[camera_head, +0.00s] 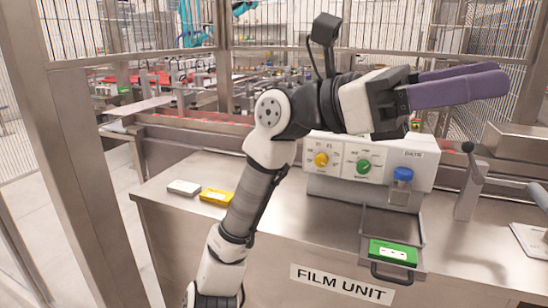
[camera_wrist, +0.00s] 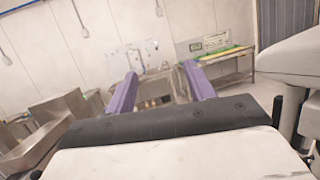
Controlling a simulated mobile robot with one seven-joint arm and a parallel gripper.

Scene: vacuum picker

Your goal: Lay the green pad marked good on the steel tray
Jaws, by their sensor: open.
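The green pad (camera_head: 380,249) with a white label lies flat at the front end of a shallow steel tray (camera_head: 392,222) with a dark handle, below the white control unit. The label's writing is too small to read. My gripper (camera_head: 498,77) is raised high above the bench, up and to the right of the pad, well apart from it. Its two purple fingers point right, with nothing between them. In the wrist view the fingers (camera_wrist: 160,68) stand apart and empty, facing the far wall; the pad and tray are not in that view.
A white pad (camera_head: 184,187) and a yellow pad (camera_head: 217,196) lie on the bench's left part. The control unit (camera_head: 335,180) has yellow, green and blue knobs. A lever post (camera_head: 467,190) stands right of the tray. A mesh fence and conveyor are behind the bench.

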